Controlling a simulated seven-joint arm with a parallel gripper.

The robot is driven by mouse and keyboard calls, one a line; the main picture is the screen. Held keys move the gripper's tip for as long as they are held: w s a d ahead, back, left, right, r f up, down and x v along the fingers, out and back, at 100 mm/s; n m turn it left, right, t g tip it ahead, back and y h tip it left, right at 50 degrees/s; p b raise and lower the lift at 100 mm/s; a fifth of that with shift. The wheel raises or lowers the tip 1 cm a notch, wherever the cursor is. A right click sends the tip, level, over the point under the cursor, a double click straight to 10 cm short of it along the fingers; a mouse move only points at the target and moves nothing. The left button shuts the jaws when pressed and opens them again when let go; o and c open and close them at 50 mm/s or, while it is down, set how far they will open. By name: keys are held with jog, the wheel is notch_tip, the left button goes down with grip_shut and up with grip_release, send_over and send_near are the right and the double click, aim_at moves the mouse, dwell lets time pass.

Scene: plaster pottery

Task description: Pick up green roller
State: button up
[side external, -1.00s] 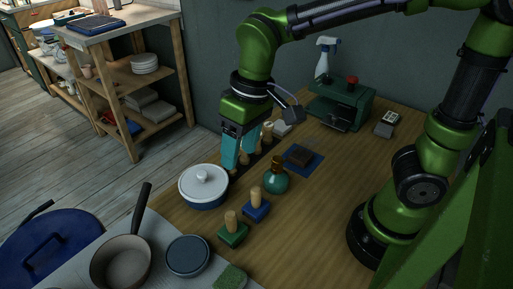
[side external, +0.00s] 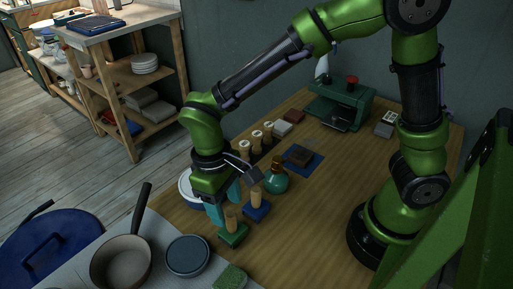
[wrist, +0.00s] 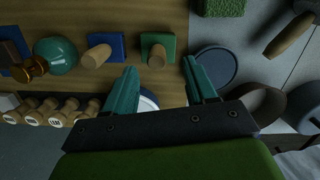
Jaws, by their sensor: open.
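The green roller (side external: 233,234) has a green block base and an upright wooden handle, and stands near the front edge of the wooden table. In the wrist view the green roller (wrist: 157,50) lies just beyond the fingertips, in line with the gap between them. My gripper (side external: 225,206) has teal fingers and points down close to the handle. In the wrist view my gripper (wrist: 158,67) is open, with nothing held between its fingers. I cannot tell whether a finger touches the handle.
A similar blue-based piece (side external: 257,211) stands right beside the green roller. A teal bottle (side external: 276,181) is behind it. A white lidded pot (side external: 185,190) is partly hidden by my gripper. A round blue-grey lid (side external: 188,256), a pan (side external: 120,263) and a green sponge (side external: 231,277) are in front.

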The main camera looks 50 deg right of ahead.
aim_at(229, 213)
jog(key=shift+s+d+f, duration=0.15)
jog(key=shift+f, duration=1.4)
jog(key=shift+s+d+f, duration=0.1)
jog(key=shift+s+f, duration=0.05)
jog(key=shift+f, duration=1.35)
jog(key=shift+c, duration=0.5)
grip_shut()
